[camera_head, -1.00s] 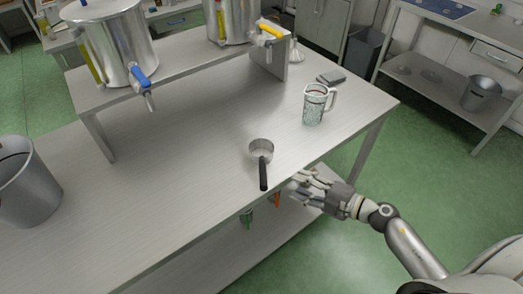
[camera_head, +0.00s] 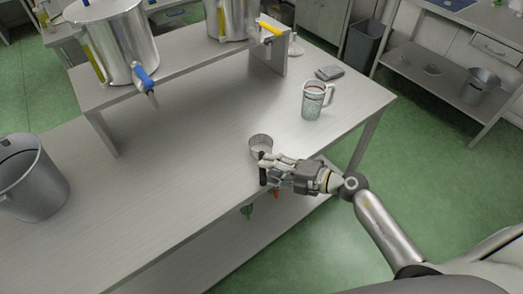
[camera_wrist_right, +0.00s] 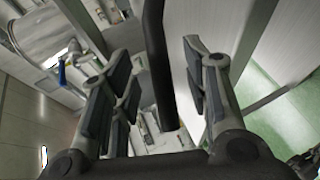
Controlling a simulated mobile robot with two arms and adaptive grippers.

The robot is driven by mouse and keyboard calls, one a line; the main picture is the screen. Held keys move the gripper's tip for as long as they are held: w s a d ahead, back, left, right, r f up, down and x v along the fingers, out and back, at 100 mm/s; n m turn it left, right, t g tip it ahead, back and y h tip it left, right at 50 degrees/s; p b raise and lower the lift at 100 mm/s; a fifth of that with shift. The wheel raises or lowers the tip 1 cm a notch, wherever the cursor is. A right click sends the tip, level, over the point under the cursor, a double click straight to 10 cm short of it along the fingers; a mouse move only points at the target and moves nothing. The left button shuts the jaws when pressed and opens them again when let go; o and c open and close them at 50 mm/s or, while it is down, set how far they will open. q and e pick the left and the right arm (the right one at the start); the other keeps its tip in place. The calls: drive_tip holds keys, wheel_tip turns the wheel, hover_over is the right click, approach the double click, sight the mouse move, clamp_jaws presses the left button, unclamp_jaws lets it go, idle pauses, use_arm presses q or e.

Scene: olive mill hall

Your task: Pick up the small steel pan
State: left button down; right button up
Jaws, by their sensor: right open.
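The small steel pan (camera_head: 261,141) sits near the front edge of the steel table, its black handle pointing toward that edge. My right gripper (camera_head: 270,170) is at the handle and hides part of it in the head view. In the right wrist view the black handle (camera_wrist_right: 158,70) runs between the spread fingers of my right gripper (camera_wrist_right: 152,62), which is open. I see gaps between the handle and the fingers on both sides. The pan's bowl is not clear in the wrist view. My left gripper is not in view.
A clear jug (camera_head: 313,103) and a small grey flat object (camera_head: 329,73) stand farther right on the table (camera_head: 190,150). Steel tanks with taps (camera_head: 116,45) stand on a raised shelf behind. A grey bucket (camera_head: 32,182) is at the left. The table's middle is clear.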

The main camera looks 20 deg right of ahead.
drive_tip(key=x, duration=0.3)
drive_tip(key=shift+w+f, duration=0.1)
drive_tip(key=shift+c, duration=0.2)
drive_tip(key=shift+c, duration=1.1)
clamp_jaws()
